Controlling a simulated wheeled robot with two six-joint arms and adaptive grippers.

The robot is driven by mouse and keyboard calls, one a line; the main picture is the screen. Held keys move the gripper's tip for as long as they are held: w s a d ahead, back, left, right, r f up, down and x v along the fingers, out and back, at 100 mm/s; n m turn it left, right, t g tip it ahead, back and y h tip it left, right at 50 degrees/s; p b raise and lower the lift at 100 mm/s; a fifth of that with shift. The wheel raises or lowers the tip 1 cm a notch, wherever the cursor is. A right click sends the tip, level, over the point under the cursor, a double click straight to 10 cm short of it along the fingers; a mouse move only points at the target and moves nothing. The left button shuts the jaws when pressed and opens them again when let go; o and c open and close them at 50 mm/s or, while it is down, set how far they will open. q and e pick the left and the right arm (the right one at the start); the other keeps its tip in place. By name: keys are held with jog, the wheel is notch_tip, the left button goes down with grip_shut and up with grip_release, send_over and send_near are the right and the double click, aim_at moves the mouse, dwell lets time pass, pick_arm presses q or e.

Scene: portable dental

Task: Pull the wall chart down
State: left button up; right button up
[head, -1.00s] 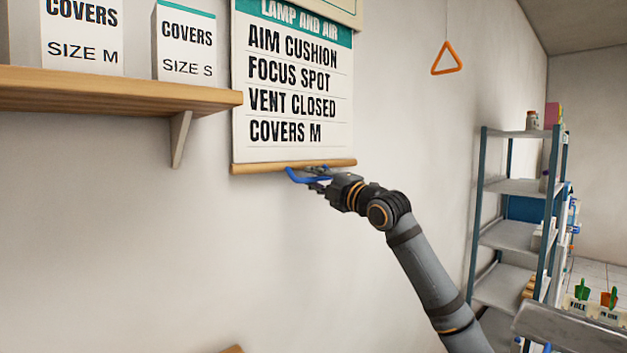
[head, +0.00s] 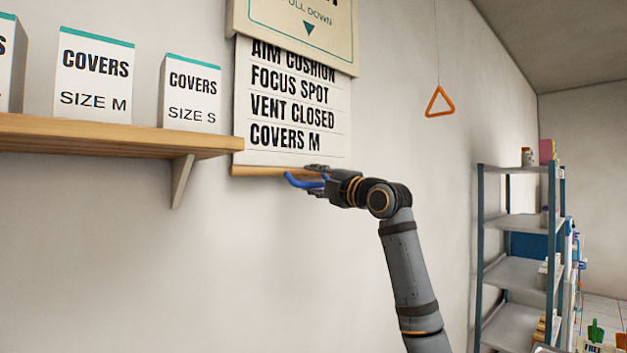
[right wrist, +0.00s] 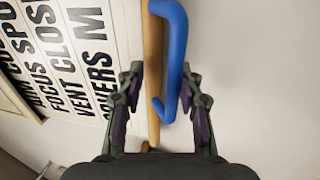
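The wall chart (head: 290,105) hangs on the wall, showing lines down to "COVERS M". A cream housing marked "PULL DOWN" (head: 295,28) covers its top and cuts across "AIM CUSHION". A wooden bar (head: 260,171) runs along the chart's bottom edge, with a blue handle (head: 301,182) at it. My right gripper (head: 318,181) is at the handle. In the right wrist view its fingers (right wrist: 163,100) are apart, with part of the blue handle (right wrist: 174,55) and the bar between them and gaps showing on both sides. My left gripper is out of view.
A wooden shelf (head: 100,138) with boxes of covers (head: 94,75) juts out left of the chart. An orange triangle pull (head: 439,103) hangs on a cord to the right. A metal rack (head: 518,222) stands further right. The wall below the chart is clear.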

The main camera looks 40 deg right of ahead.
jog(key=shift+r, duration=0.25)
jog(key=shift+b+v, duration=0.65)
jog(key=shift+v, duration=0.2)
jog(key=a+b+v, duration=0.1)
jog(key=b+v, duration=0.4)
jog(key=v, duration=0.5)
jog(key=shift+s+d+b, duration=0.25)
jog(key=shift+d+b, duration=0.1)
jog(key=shift+d, duration=0.1)
jog(key=shift+o, duration=0.2)
